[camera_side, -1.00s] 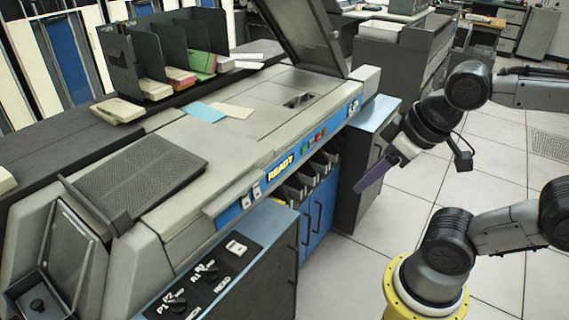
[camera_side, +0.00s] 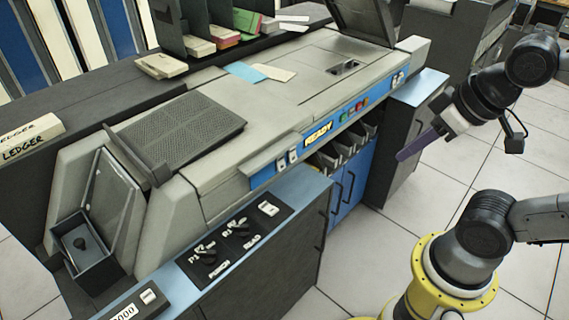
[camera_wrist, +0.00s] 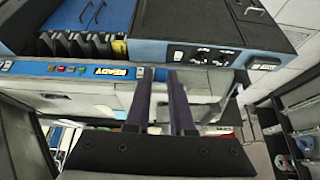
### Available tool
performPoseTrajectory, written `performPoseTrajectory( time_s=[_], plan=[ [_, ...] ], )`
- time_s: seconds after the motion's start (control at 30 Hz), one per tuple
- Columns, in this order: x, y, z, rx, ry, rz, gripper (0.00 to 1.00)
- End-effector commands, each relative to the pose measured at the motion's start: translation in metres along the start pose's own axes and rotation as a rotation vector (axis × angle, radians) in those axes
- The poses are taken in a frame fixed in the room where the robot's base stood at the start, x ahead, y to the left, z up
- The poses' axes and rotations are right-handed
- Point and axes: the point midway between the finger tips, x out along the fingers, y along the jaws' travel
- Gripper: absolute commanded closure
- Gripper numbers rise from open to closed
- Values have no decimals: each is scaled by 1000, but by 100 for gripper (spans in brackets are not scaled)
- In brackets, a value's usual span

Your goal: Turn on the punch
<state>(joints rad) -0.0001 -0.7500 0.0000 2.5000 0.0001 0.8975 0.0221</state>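The punch is a grey machine (camera_side: 285,95) with a blue front strip. Below is a dark panel (camera_side: 228,262) labelled PUNCH and READ, with two black knobs. In the wrist view the READY sign (camera_wrist: 109,72) appears upside down and the knobs show on the dark panel (camera_wrist: 203,56).
A perforated tray (camera_side: 180,130) lies on the machine's left top. A blue card (camera_side: 244,72) and a cream card lie behind it. Card holders fill the open bay (camera_side: 345,148) under the strip.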

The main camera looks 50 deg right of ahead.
Motion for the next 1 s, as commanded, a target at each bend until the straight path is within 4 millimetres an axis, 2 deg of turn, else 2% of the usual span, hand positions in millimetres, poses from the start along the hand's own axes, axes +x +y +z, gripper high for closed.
performPoseTrajectory(
  time_s=[0.03, 0.1, 0.27, 0.47, 0.6, 0.77, 0.87, 1.0],
  plan=[
    [0, 0, -2, 26, 8, 0, 89],
    [0, 0, -10, 89, 46, -2, 100],
    [-2, 2, -49, 322, 207, -27, 100],
    [18, 5, -104, 659, 357, -102, 100],
    [45, 7, -136, 888, 416, -175, 100],
    [92, 10, -160, 1144, 435, -266, 100],
    [129, 12, -164, 1296, 415, -314, 100],
    [181, 15, -152, 1453, 357, -339, 100]
  ],
)
